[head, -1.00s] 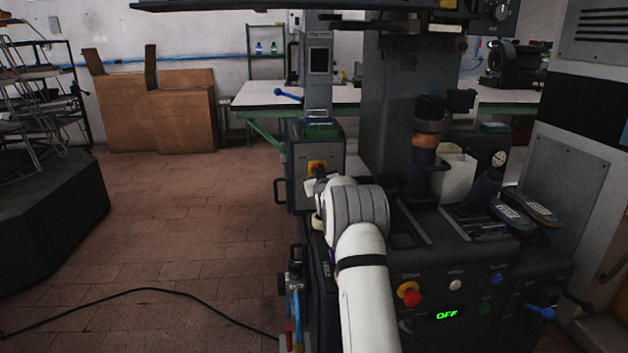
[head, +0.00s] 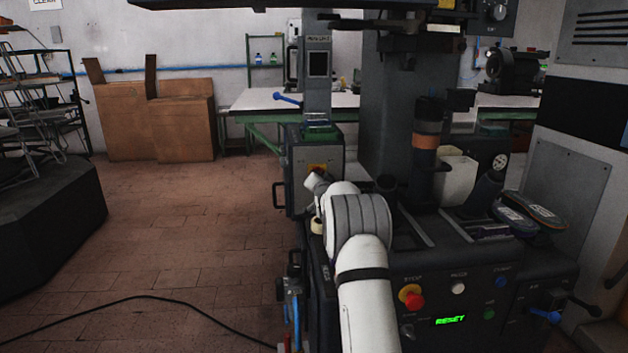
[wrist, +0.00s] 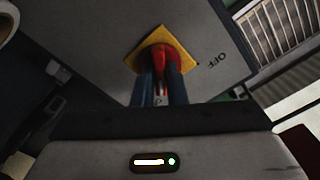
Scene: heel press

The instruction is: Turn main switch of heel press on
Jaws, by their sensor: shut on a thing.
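The main switch is a red knob (wrist: 160,51) on a yellow plate (wrist: 136,52) on a grey box, with an OFF label (wrist: 213,62) to its right in the wrist view. The plate looks tilted in that view. My gripper (wrist: 160,75) is shut on the red knob, with a blue-grey finger on either side. In the head view only part of the yellow switch plate (head: 317,167) shows above my wrist; my gripper's fingers are hidden there. The heel press display (head: 450,320) shows RESET in green.
A red stop button (head: 413,300) and other buttons sit on the press's front panel. A black handle (head: 278,195) sticks out left of the switch box. A cable (head: 150,299) lies on the floor. The brick floor at left is open.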

